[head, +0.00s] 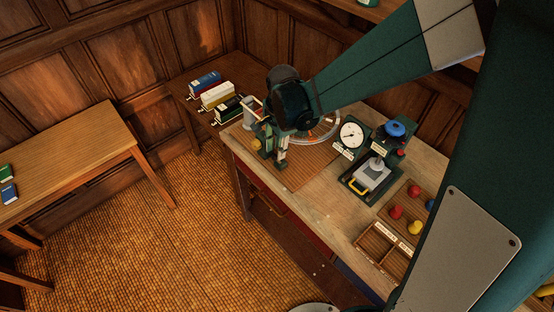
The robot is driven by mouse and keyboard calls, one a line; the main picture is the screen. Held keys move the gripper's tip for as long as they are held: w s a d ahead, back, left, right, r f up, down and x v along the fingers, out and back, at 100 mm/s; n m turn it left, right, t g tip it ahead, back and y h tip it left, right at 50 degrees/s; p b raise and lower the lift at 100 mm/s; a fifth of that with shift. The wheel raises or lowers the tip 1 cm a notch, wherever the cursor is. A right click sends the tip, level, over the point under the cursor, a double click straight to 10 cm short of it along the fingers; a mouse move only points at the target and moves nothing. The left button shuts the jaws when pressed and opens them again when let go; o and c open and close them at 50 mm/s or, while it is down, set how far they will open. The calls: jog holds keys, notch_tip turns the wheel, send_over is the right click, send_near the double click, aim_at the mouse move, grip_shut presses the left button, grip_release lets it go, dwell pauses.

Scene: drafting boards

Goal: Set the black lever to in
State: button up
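My gripper (274,160) points down over the left end of the workbench, close above or at the brown board (312,170). Its green fingers are small and partly hidden by my wrist, and I cannot tell whether they are open or hold anything. I cannot make out a black lever for certain; it may be hidden behind my gripper or arm. A pale upright part (249,113) stands just left of my gripper, and a clear round rim (328,130) shows behind it.
A white-faced dial (351,134) and a device with a blue knob (395,130) stand to the right, with a yellow-handled grey block (371,176) in front. Red and yellow knobs (414,227) and a wooden tray (377,242) lie nearer. Blue, white and black boxes (228,109) sit on a side table.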

aim_at(277, 160)
jog(key=shift+w+a+f, duration=0.1)
jog(key=shift+w+f, duration=0.05)
jog(key=shift+f, duration=1.65)
jog(key=shift+w+a+f, duration=0.1)
jog(key=shift+f, duration=1.7)
jog(key=shift+c, duration=0.5)
grip_shut()
